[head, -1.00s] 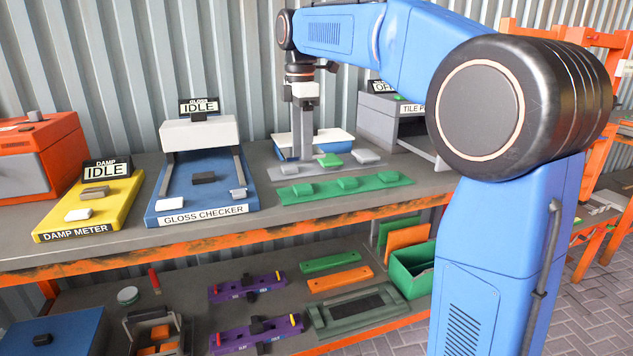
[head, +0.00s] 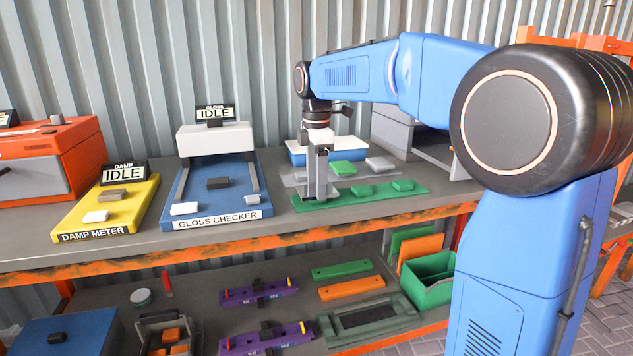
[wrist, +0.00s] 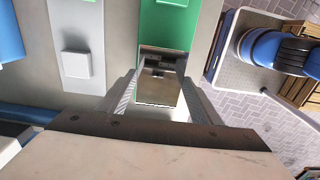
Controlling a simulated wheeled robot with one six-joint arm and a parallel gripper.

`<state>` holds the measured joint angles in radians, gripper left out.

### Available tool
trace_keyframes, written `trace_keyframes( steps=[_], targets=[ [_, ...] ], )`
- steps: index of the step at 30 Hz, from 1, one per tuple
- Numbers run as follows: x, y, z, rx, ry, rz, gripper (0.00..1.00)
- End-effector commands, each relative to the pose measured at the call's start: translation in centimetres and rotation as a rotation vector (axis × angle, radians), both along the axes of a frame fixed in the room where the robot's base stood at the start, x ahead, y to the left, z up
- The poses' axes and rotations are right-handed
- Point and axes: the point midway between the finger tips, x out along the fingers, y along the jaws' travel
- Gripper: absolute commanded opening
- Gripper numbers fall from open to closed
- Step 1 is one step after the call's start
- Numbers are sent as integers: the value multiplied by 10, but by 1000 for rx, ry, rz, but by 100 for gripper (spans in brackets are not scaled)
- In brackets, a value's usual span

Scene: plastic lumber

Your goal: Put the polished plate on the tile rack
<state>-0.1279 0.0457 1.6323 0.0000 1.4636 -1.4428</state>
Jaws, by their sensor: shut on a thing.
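My gripper (head: 318,194) points down at the left end of a green strip (head: 335,198) on the upper shelf. It also shows in the wrist view (wrist: 157,95), with its fingers shut on a shiny, mirror-like piece, which looks like the polished plate (wrist: 160,76). The plate is over the green strip; I cannot tell whether it rests there. In the head view my gripper hides it. Green blocks (head: 362,190) sit on the strip to the right. No label marks the tile rack; this strip may be it.
A grey strip with a green block (head: 343,168) and a grey block (head: 380,163) lies just behind. The gloss checker (head: 215,212) stands to the left, beyond it the yellow damp meter (head: 130,215).

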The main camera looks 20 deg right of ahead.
Motion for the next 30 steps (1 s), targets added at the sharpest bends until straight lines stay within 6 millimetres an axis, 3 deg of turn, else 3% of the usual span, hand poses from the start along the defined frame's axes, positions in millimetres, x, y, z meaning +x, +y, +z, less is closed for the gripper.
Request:
trace_keyframes(
  steps=[4,5,6,7,20,30],
  targets=[
    [0,0,-3,0,0,0,29],
    [0,0,-2,0,0,0,65],
    [0,0,-2,0,0,0,75],
    [0,0,-2,0,0,0,77],
    [1,0,7,0,-1,0,77],
    [1,0,68,0,-3,0,77]
  ],
)
